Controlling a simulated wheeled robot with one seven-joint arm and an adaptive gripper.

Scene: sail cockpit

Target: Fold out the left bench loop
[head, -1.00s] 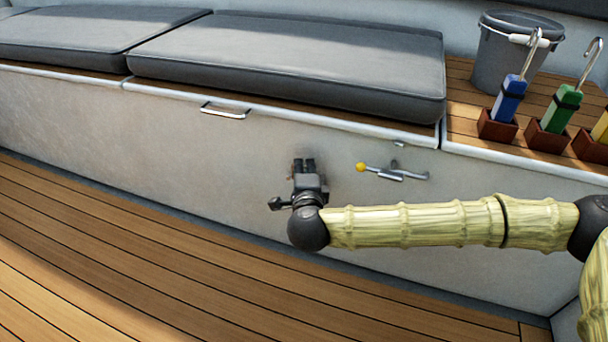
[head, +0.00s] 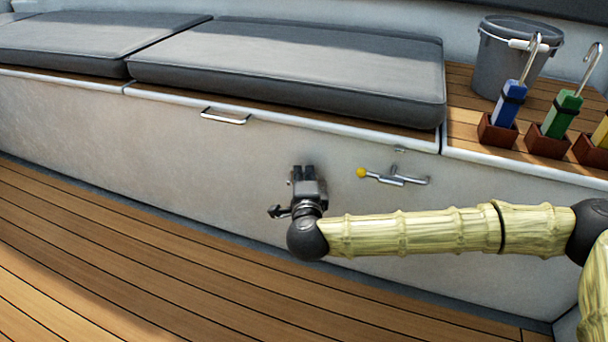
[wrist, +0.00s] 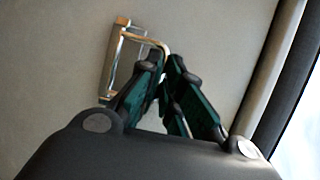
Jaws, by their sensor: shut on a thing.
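A bright metal loop (wrist: 148,39) with a small bracket (wrist: 118,62) on the pale bench front shows in the wrist view. The loop stands out from the bracket, at an angle to the panel. My gripper (wrist: 165,62) is shut on the loop's end, with its dark green fingers close together around the metal. In the head view my gripper (head: 304,172) is in front of the bench front (head: 150,150), left of a yellow-knobbed latch. There my fingers hide most of the loop, and only a small bit shows beside them.
The latch (head: 392,178) lies close to my gripper's right. A metal lid handle (head: 225,116) is up left, under the grey cushion (head: 290,60). A bucket (head: 505,60) and several coloured handles in holders stand at the right. The wooden floor (head: 150,260) is clear.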

